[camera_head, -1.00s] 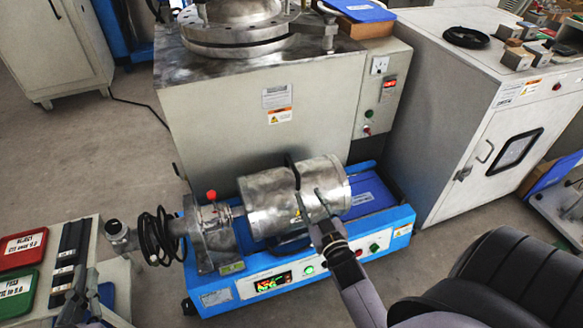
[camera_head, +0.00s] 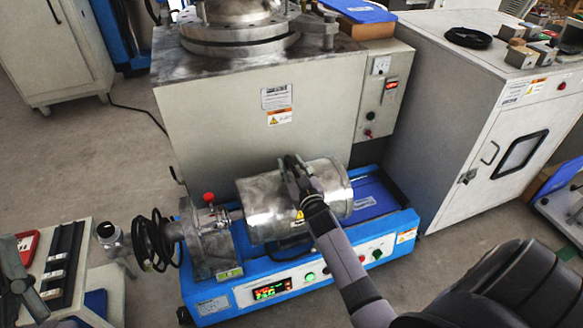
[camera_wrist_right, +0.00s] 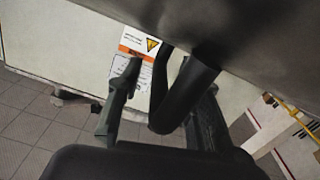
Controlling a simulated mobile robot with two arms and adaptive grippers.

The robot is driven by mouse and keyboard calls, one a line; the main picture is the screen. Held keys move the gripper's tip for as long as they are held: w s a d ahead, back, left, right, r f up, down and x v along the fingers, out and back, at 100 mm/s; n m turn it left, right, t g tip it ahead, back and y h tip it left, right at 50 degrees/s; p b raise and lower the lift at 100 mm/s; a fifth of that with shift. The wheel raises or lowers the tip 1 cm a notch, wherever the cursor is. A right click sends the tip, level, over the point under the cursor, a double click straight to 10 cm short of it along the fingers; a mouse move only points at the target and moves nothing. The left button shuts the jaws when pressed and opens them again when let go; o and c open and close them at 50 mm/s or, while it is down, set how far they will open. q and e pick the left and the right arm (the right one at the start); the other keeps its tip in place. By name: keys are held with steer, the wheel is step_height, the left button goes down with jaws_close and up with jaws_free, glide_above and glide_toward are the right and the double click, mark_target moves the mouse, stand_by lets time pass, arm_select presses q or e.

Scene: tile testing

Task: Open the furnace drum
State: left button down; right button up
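The furnace drum (camera_head: 262,210) is a shiny metal cylinder lying sideways on a blue base, and it looks closed. My right gripper (camera_head: 292,168) is over the top of the drum, where it hides most of the drum's black handle. In the right wrist view, the thick black handle (camera_wrist_right: 188,92) sticks out from the drum's metal surface. The right gripper's fingers (camera_wrist_right: 160,105) are spread apart, with the handle between them and close to the right finger. I cannot tell whether they touch. My left gripper (camera_head: 22,275) is at the left edge, partly cut off.
The blue base (camera_head: 215,304) carries a lit display and buttons. A large grey furnace cabinet (camera_head: 215,125) stands right behind the drum. A black coiled hose (camera_head: 150,240) is left of it. A side table (camera_head: 108,290) and a white cabinet (camera_head: 460,120) flank the machine.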

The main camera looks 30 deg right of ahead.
steer(key=shift+w, duration=0.2)
steer(key=shift+c, duration=0.4)
jaws_close()
stand_by(0.5)
